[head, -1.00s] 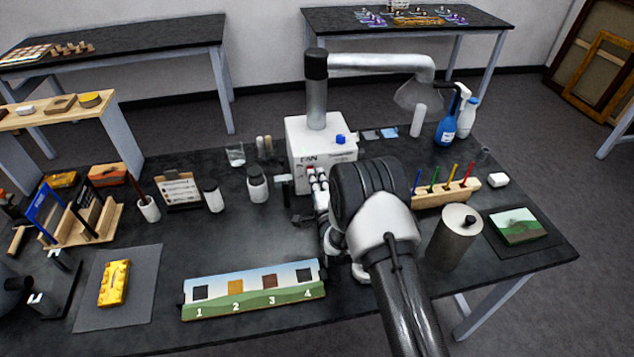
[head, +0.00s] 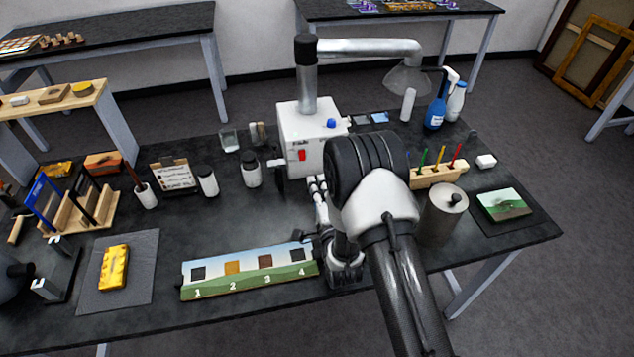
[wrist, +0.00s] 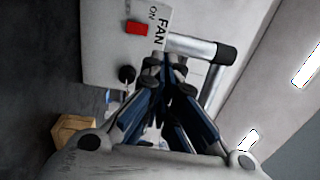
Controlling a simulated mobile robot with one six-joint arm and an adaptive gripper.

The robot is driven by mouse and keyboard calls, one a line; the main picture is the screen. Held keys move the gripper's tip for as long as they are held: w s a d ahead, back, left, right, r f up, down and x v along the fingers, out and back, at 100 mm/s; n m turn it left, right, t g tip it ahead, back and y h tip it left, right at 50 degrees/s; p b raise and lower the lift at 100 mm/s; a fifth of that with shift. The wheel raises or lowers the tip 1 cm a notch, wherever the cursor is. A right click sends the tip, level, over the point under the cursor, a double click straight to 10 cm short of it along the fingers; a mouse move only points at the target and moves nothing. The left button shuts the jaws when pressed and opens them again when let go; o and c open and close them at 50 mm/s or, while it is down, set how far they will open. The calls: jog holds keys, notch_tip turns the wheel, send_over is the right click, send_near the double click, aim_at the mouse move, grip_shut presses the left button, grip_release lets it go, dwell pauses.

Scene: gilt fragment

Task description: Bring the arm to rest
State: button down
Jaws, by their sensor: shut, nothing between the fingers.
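My gripper (head: 317,188) is in front of the white fan box (head: 300,130), partly hidden behind my own arm in the head view. In the wrist view its blue-grey fingers (wrist: 158,72) come together with nothing between them. They point toward the fan box (wrist: 105,50), which carries a red switch (wrist: 136,28), a dark knob (wrist: 126,74) and the word FAN. The red switch also shows in the head view (head: 302,155). I cannot tell the exact gap between fingertips and box.
A numbered panel (head: 245,284) lies near the front edge, left of my arm. A gilt piece (head: 114,267) lies on a grey mat (head: 90,295). A metal canister (head: 437,222) and a pen block (head: 440,176) stand close to my arm's right. Jars (head: 251,174) stand left of the fan box.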

jog(key=w+d+r+n+g+h, duration=0.2)
jog(key=w+d+r+n, duration=0.1)
jog(key=r, duration=0.6)
jog(key=s+d+r+n+g+h, duration=0.2)
jog(key=s+d+r+n+g, duration=0.2)
jog(key=s+d+r, duration=0.4)
jog(key=s+d+r+n+g, duration=0.1)
jog(key=s+d+n+g, duration=0.1)
jog(key=s, duration=0.8)
jog(key=s+d+r+n+g, duration=0.2)
jog(key=s+n, duration=0.1)
jog(key=s, duration=0.8)
jog(key=s+d+r+n+g+h, duration=0.1)
jog(key=s+d+n+g, duration=0.1)
jog(key=s, duration=0.9)
jog(key=shift+r+n+g, duration=0.25)
jog(key=shift+n+g, duration=0.15)
jog(key=shift+g, duration=0.1)
